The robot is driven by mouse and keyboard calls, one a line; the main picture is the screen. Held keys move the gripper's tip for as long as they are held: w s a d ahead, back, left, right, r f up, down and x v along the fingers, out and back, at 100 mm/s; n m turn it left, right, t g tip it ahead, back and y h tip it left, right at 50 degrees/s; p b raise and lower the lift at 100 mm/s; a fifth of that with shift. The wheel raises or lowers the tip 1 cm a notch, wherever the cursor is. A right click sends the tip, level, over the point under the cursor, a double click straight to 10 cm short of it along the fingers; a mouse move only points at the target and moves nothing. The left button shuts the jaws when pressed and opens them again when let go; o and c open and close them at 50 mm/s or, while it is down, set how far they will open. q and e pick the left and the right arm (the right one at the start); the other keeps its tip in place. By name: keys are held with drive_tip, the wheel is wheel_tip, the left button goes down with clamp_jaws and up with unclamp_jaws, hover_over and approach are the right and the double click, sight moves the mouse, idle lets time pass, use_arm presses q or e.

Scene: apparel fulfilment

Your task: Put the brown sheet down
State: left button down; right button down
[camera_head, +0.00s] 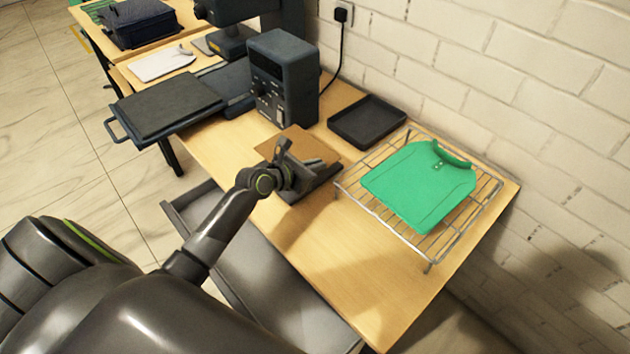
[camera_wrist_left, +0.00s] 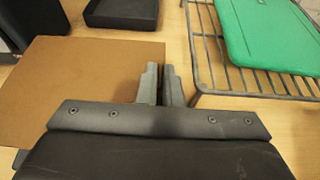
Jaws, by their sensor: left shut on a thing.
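The brown sheet (camera_head: 300,142) is a flat, thin square at the middle of the wooden table, in front of the grey control box. In the left wrist view the sheet (camera_wrist_left: 80,85) spreads to the left of the fingers. My left gripper (camera_head: 316,161) is shut on the sheet's right edge; the two fingertips (camera_wrist_left: 162,82) are close together there. The sheet looks level and low over the table top; I cannot tell whether it touches. The gripper and wrist hide its near part. My right gripper is not in view.
A wire rack (camera_head: 429,268) bearing a green folded shirt (camera_head: 420,185) stands to the right of the gripper. An empty black tray (camera_head: 367,121) lies behind, near the wall. The control box (camera_head: 283,75) and a dark press plate (camera_head: 168,103) are at the left. The table's front right (camera_head: 350,265) is clear.

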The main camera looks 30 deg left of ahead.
use_arm(q)
wheel_tip(320, 180, down, 5)
drive_tip(key=shift+f+b, duration=0.1)
drive_tip(key=shift+b, duration=0.65)
drive_tip(key=c, duration=1.6)
unclamp_jaws()
drive_tip(key=shift+r, duration=0.2)
drive_tip(key=p+v, duration=0.1)
drive_tip(key=v, duration=1.1)
drive_tip(key=shift+f, duration=0.15)
